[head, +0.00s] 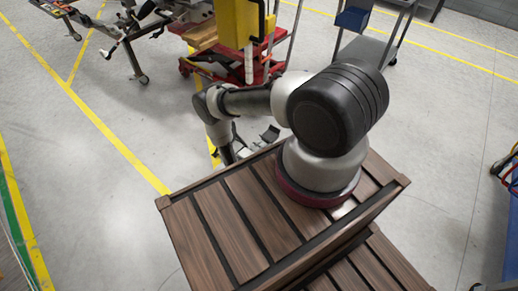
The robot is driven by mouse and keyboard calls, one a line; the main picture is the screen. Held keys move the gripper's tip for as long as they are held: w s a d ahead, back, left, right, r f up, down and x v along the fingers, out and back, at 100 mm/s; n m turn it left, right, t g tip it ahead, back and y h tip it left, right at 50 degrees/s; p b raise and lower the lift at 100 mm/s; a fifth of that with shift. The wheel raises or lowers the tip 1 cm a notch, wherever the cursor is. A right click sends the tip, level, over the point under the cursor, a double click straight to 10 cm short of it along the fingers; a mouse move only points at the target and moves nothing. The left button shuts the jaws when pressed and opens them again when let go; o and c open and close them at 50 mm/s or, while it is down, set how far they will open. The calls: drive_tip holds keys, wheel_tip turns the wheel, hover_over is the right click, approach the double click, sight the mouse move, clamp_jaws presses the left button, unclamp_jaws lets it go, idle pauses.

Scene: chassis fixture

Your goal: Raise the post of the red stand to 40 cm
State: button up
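A red stand (278,68) is at the top middle, on the floor beyond my arm. A pale upright post (249,66) shows in front of it, below a yellow box-like part (238,22). I cannot tell the post's height, and my arm covers part of the stand's lower area. My gripper (258,142) is low over the floor, just beyond the wooden deck's far edge. Its dark and grey fingers look spread apart, with nothing seen between them. It is well apart from the stand.
A slatted wooden deck (183,238) carries my arm. A grey cart (366,50) with a blue bin (352,18) stands at the upper right. A wheeled frame (135,62) is at the upper left. Grey floor (60,130) with yellow lines is clear at left.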

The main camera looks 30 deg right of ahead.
clamp_jaws()
drive_tip(key=shift+s+r, duration=0.1)
drive_tip(key=shift+r, duration=0.55)
unclamp_jaws()
drive_tip(key=shift+a, duration=0.2)
drive_tip(key=v, duration=1.1)
drive_tip(key=shift+a, duration=0.25)
drive_tip(key=shift+s+r, duration=0.15)
